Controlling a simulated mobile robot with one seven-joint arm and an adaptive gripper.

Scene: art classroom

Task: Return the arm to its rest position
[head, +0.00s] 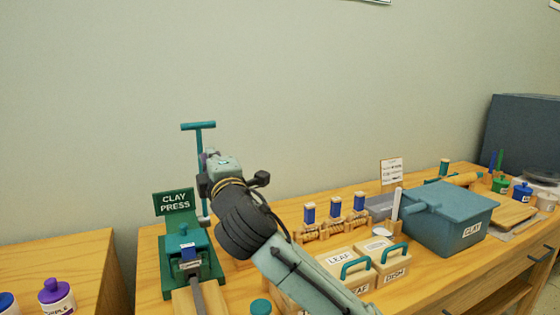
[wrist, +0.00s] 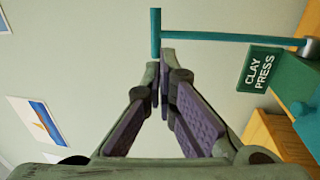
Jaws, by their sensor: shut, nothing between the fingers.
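My arm reaches up from the bottom of the head view over the wooden table (head: 245,283). My gripper (head: 205,160) is at its far end, beside the upright post of the green clay press (head: 180,270) and partly hidden by my wrist. In the wrist view my gripper (wrist: 161,75) has its purple-padded fingers shut at the tips with nothing between them. The teal T-handle (wrist: 225,37) of the press shows just beyond the fingertips. I cannot tell whether they touch it. The "CLAY PRESS" sign (wrist: 257,72) is at the right there.
Right of my arm stand blue-topped rollers (head: 335,210) in a rack, blocks with teal handles (head: 357,268) and a blue clay bin (head: 450,215). A purple-lidded bottle (head: 57,295) stands on another table at left.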

